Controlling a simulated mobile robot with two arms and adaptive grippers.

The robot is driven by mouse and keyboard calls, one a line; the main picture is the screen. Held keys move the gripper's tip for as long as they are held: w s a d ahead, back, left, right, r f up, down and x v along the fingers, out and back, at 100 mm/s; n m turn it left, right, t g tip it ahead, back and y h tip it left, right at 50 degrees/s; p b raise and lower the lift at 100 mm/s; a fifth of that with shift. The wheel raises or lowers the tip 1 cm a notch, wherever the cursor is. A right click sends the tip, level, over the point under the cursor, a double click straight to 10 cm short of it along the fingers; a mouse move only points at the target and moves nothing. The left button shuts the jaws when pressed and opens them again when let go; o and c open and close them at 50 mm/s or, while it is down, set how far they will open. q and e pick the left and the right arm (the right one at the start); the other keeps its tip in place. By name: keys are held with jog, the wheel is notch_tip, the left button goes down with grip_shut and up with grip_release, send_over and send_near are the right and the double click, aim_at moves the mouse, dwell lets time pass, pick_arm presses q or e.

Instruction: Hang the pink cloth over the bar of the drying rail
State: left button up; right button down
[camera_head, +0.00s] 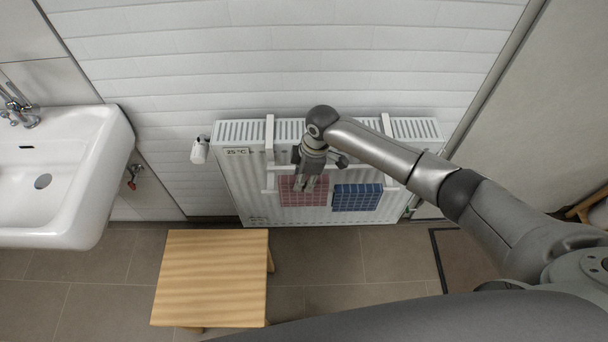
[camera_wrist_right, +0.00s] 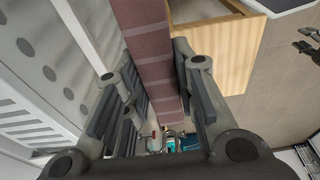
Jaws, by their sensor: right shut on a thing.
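The pink cloth (camera_head: 315,195), checked with paler lines, shows in front of the radiator below my right gripper (camera_head: 310,183). In the right wrist view the cloth (camera_wrist_right: 152,50) is a long pinkish strip running between the fingers of that gripper (camera_wrist_right: 160,105), which is shut on it. The white drying rail (camera_head: 270,132) is hooked over the radiator top. My arm hides part of its bar, and I cannot tell whether the cloth lies over the bar. A dark jointed part at the right edge of the wrist view may be my left gripper (camera_wrist_right: 308,42); its state is unclear.
A blue checked cloth (camera_head: 357,197) hangs just right of the pink one. The white radiator (camera_head: 235,185) stands against the wall. A wooden stool (camera_head: 212,278) stands in front of it at the left. A sink (camera_head: 70,170) is at the far left.

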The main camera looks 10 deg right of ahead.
jog(key=shift+f+b, duration=1.35)
jog(key=shift+f, duration=1.1)
jog(key=c, duration=1.1)
grip_release()
jog(key=shift+r, duration=0.1)
jog(key=r, duration=0.4)
jog(key=d+r, duration=0.1)
jog(key=r, duration=0.2)
jog(key=d+r, duration=0.1)
jog(key=r, duration=0.3)
jog(key=shift+s+r, duration=0.25)
jog(key=shift+r, duration=0.05)
